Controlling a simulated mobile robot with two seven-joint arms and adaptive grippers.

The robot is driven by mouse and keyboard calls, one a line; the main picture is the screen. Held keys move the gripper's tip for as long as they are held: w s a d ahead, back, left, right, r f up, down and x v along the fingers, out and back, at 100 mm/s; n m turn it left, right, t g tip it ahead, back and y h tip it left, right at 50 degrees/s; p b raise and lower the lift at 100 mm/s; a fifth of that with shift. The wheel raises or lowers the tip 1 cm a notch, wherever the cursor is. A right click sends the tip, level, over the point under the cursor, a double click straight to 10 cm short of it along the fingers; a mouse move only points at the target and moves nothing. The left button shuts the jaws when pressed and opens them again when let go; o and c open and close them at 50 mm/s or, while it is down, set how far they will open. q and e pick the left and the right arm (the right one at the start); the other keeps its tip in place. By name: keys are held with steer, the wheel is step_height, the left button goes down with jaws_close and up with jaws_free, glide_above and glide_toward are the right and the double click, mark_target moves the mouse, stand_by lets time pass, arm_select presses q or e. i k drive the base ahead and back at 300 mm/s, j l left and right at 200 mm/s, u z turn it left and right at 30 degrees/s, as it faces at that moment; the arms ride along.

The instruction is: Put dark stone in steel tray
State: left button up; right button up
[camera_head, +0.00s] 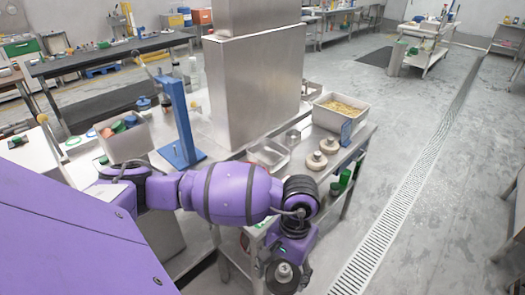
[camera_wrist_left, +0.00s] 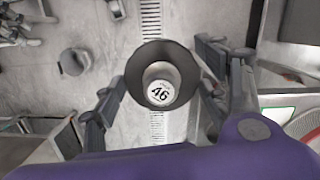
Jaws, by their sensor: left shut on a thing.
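My left gripper (camera_head: 287,268) hangs low at the bottom middle of the head view, past the front edge of the steel table. It is shut on the dark stone (camera_wrist_left: 141,72), a dark round piece with a pale knob marked 46. The stone is held clear of the table, above the floor; the knob shows in the head view (camera_head: 284,272). The steel tray (camera_head: 252,158), shallow and rectangular, sits on the table beyond my left arm, up and left of the gripper. My arm is close in front of it. The right gripper is not in view.
Two pale round stones (camera_head: 317,161) stand right of the tray. A small steel container (camera_head: 293,137) and a bin of beans (camera_head: 341,112) are behind. A blue press stand (camera_head: 181,120) and a tall steel housing (camera_head: 254,92) rise at the left and back.

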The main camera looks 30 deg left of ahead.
mark_target(268, 159)
steer(key=i+l+u, duration=0.15)
steer(key=i+u, duration=0.25)
steer(key=i+l+u, duration=0.4)
steer(key=i+j, duration=0.05)
steer(key=j, duration=0.05)
